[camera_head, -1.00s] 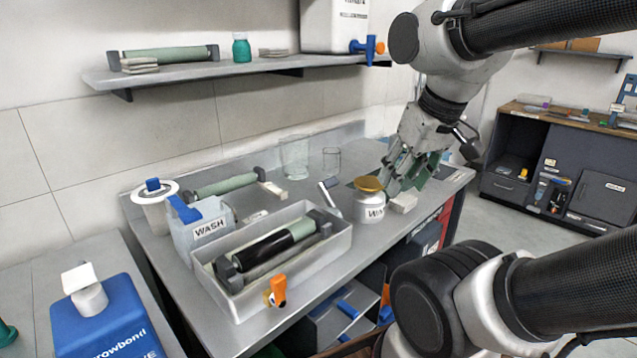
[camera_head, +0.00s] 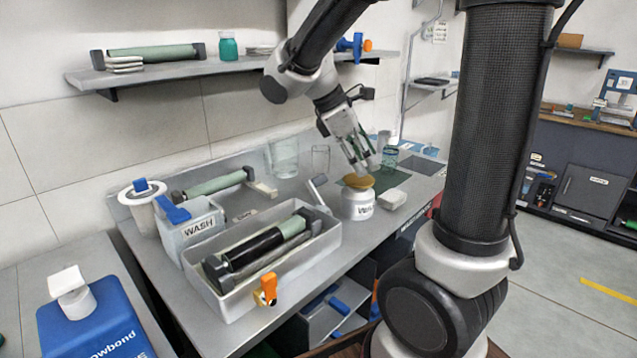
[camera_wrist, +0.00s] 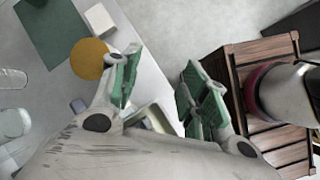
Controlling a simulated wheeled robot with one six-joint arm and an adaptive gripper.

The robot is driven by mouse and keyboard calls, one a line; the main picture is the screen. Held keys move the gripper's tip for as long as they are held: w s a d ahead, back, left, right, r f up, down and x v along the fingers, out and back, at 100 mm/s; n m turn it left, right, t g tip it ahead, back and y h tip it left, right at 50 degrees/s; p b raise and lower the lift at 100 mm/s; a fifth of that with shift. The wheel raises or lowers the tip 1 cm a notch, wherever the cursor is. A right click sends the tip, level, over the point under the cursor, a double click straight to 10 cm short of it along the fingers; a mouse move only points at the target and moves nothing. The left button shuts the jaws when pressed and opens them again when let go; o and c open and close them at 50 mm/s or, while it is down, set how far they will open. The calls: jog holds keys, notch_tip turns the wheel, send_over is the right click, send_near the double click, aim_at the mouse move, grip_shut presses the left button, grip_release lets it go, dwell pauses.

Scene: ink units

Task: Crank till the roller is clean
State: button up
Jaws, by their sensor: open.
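The roller (camera_head: 262,246) lies in a grey tray (camera_head: 324,243) on the metal bench. Much of its surface is black, with a pale green part toward the far end. A grey crank handle (camera_head: 317,190) stands up at the tray's far end. My gripper (camera_head: 365,168) is above the bench, right of the crank and over a white jar (camera_head: 357,205) with a tan top. Its jaws are open and empty. In the wrist view the green-padded fingers (camera_wrist: 157,95) are spread apart, and the tan disc (camera_wrist: 89,58) shows left of them.
A WASH container (camera_head: 201,232) with a blue handle stands behind the tray. A spare pale green roller (camera_head: 215,184) lies behind. An orange tap (camera_head: 267,289) sticks out in front of the tray. Glass beakers (camera_head: 284,158), a white block (camera_head: 391,199) and a green mat (camera_head: 388,180) are near my gripper.

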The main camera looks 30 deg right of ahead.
jog(key=w+a+f+n+h, duration=0.2)
jog(key=w+f+n+h, duration=0.1)
jog(key=w+n, duration=0.15)
jog(key=w+a+f+n+h, duration=0.2)
jog(key=w+n, duration=0.2)
jog(key=w, duration=0.2)
jog(key=n+t+h, duration=0.2)
jog(key=n+h, duration=0.2)
jog(key=n, duration=0.4)
send_near(319, 182)
jog(key=d, duration=0.1)
jog(key=w+d, duration=0.1)
jog(key=d+f, duration=0.1)
jog(key=shift+w+m, duration=0.15)
jog(key=shift+m, duration=0.1)
jog(key=x, duration=0.8)
jog(key=shift+w+a+f, duration=0.1)
jog(key=shift+w+f, duration=0.05)
grip_shut()
